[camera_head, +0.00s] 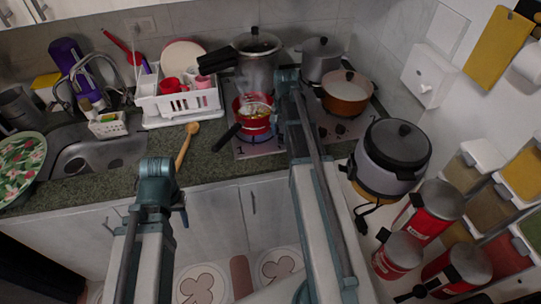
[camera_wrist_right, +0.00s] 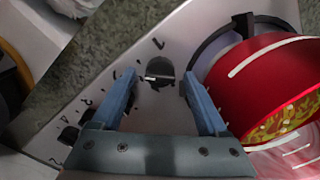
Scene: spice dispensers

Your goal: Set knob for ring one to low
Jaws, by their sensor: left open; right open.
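A dark round knob (camera_wrist_right: 160,72) with a light bar across it sits on the pale stove panel in the right wrist view. Small dark marks surround it. My right gripper (camera_wrist_right: 161,84) is open, with one finger on each side of this knob; I cannot tell whether either touches it. In the head view my right arm (camera_head: 300,125) reaches over the stove (camera_head: 246,148) and hides the gripper and this knob. More dark knobs (camera_wrist_right: 69,133) lie to the lower left in the wrist view. My left gripper (camera_head: 178,202) is open and apart, in front of the counter.
A red pan (camera_head: 256,123) of yellow food stands on the front left ring, close to my right gripper; it also shows in the wrist view (camera_wrist_right: 250,82). Other pots (camera_head: 347,88) stand behind. A rice cooker (camera_head: 387,165) is to the right.

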